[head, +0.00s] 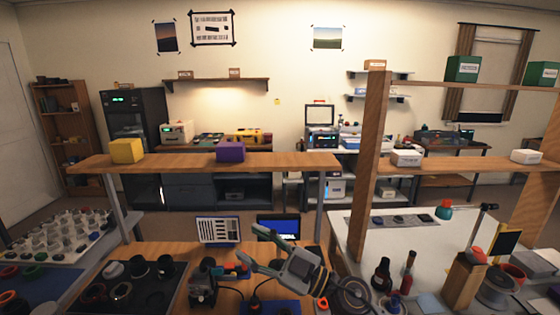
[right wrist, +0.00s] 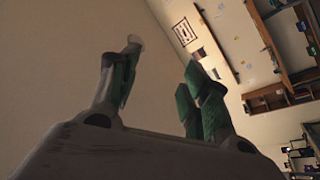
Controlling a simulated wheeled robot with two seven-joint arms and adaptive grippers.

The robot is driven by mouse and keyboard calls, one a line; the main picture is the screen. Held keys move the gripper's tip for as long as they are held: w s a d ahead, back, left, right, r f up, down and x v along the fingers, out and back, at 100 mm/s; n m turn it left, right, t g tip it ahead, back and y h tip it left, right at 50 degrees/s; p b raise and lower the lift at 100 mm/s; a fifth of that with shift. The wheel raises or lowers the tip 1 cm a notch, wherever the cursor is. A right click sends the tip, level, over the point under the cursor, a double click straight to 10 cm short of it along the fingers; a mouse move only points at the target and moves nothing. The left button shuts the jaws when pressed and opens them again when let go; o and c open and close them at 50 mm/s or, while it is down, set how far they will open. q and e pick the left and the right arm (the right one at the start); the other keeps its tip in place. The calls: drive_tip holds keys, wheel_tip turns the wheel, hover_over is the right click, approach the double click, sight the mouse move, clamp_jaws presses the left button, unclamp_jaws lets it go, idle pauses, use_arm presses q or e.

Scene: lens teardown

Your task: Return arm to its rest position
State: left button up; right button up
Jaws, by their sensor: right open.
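My right gripper (head: 252,248) is raised above the wooden workbench (head: 150,252) in the head view, its fingers pointing to the left and up. The fingers are spread apart with nothing between them. In the right wrist view the two green-padded fingers (right wrist: 160,85) stand apart, with only the wall and shelves behind them. My left gripper does not show in either view.
A wooden shelf (head: 185,160) with a yellow box (head: 126,151) and a purple box (head: 230,150) spans above the bench. Lens parts lie on a dark mat (head: 85,297) at left. A wooden post (head: 369,170) stands right of the gripper. Bottles (head: 381,274) stand at right.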

drive_tip(key=w+d+f+m+t+h, duration=0.2)
drive_tip(key=w+d+m+t+h, duration=0.2)
drive_tip(key=d+m+t+h, duration=0.35)
drive_tip(key=w+d+f+m+t+h, duration=0.25)
drive_tip(key=d+m+t+h, duration=0.25)
drive_tip(key=d+m+h, duration=0.4)
drive_tip(key=s+d+f+m+g+h, duration=0.2)
drive_tip(key=d+f+g+h, duration=0.1)
drive_tip(key=d+f, duration=0.3)
drive_tip(key=s+d+f+m+g+h, duration=0.2)
drive_tip(key=d+f+g, duration=0.15)
drive_tip(key=f, duration=0.45)
drive_tip(key=s+d+f+n+g+y, duration=0.1)
drive_tip(key=s+f+g, duration=0.5)
drive_tip(key=s, duration=0.4)
drive_tip(key=s+d+f+n+g, duration=0.15)
drive_tip(key=s+f+g, duration=0.25)
drive_tip(key=s+f, duration=0.55)
drive_tip(key=s+f+g, duration=0.2)
drive_tip(key=s+f, duration=0.1)
drive_tip(key=f, duration=2.9)
drive_tip(key=s+d+f, duration=0.3)
drive_tip(key=s+f, duration=1.7)
drive_tip(key=s, duration=0.2)
drive_tip(key=shift+s+d+n+g, duration=0.2)
drive_tip(key=shift+n+g, duration=0.1)
drive_tip(key=shift+g, duration=0.1)
